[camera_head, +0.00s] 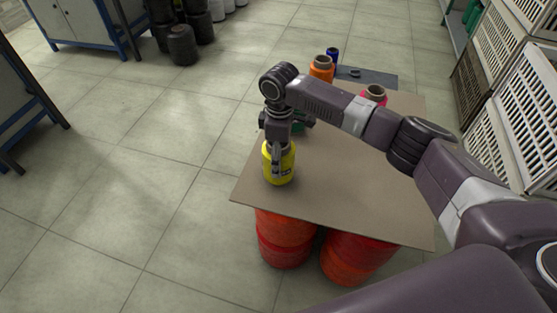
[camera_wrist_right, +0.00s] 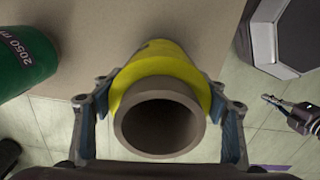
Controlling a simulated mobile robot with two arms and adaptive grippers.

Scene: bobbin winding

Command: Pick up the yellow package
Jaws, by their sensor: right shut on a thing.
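The yellow package (camera_head: 280,168) is a yellow bobbin standing upright near the left front edge of the brown tabletop in the head view. My right gripper (camera_head: 277,160) reaches down over it from above, with its fingers around the upper part. In the right wrist view the yellow package (camera_wrist_right: 160,65) shows its brown hollow core end toward the camera. The two fingers of my right gripper (camera_wrist_right: 160,120) lie on either side of it, shut on it.
The brown board (camera_head: 330,190) rests on red bobbins (camera_head: 285,238). A green bobbin (camera_wrist_right: 22,58) stands close by the yellow one. White crates (camera_head: 500,120) line the right side.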

